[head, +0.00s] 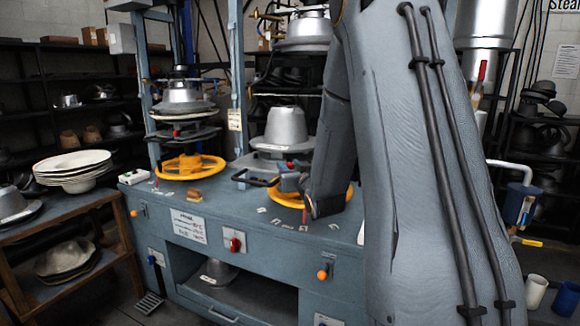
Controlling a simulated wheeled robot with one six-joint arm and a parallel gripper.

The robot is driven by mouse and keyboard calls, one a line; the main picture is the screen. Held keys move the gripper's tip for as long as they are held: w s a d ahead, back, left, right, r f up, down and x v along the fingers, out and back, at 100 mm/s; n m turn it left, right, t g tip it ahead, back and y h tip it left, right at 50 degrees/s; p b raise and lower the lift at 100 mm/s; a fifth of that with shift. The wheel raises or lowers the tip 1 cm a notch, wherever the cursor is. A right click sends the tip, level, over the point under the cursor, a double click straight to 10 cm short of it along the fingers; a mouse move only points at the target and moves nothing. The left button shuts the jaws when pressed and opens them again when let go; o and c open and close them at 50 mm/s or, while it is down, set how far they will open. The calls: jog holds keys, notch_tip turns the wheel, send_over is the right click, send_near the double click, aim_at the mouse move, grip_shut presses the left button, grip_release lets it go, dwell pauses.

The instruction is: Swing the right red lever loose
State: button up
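A small red piece (290,165) shows at the base of the right hat press (285,128), just above the end of my arm. It may be the right red lever, but it is too small and partly covered to tell. Another red handle (482,70) hangs at the upper right, beside my arm. My gripper (290,182) is low over the right yellow handwheel (287,197), close to the small red piece. Its fingers are too small and dark to read. I cannot tell whether it touches anything. My arm hides much of the right side.
The blue-grey bench (255,222) carries a left press with a yellow handwheel (190,167) and a small block (194,195). A red knob (235,244) sits on its front. A wooden rack (60,214) with pale hats (74,164) stands left. Dark shelves line the back.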

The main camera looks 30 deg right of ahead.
jog(key=shift+c, duration=0.3)
grip_shut()
jog(key=shift+d+y, duration=0.15)
jog(key=shift+y, duration=0.15)
jog(key=n+y, duration=0.1)
jog(key=y, duration=0.1)
jog(key=d+n+y, duration=0.1)
jog(key=n+y, duration=0.1)
jog(key=shift+s, duration=0.2)
jog(key=n+y, duration=0.1)
jog(key=y, duration=0.1)
jog(key=d+n+g+y+p, duration=0.1)
jog(key=n+y, duration=0.1)
jog(key=y, duration=0.1)
jog(key=shift+d+p, duration=0.1)
jog(key=shift+p, duration=0.2)
jog(key=n+g+y, duration=0.1)
jog(key=y, duration=0.1)
jog(key=d+n+g+y, duration=0.1)
jog(key=n+y, duration=0.1)
jog(key=n+g+y, duration=0.2)
jog(key=shift+w+d+f+b, duration=0.1)
jog(key=shift+w+d+b, duration=0.05)
jog(key=shift+w+b, duration=0.15)
jog(key=shift+w+d+n+g+y+b, duration=0.1)
jog(key=shift+n+g+y+b, duration=0.2)
jog(key=shift+n+g+y, duration=0.6)
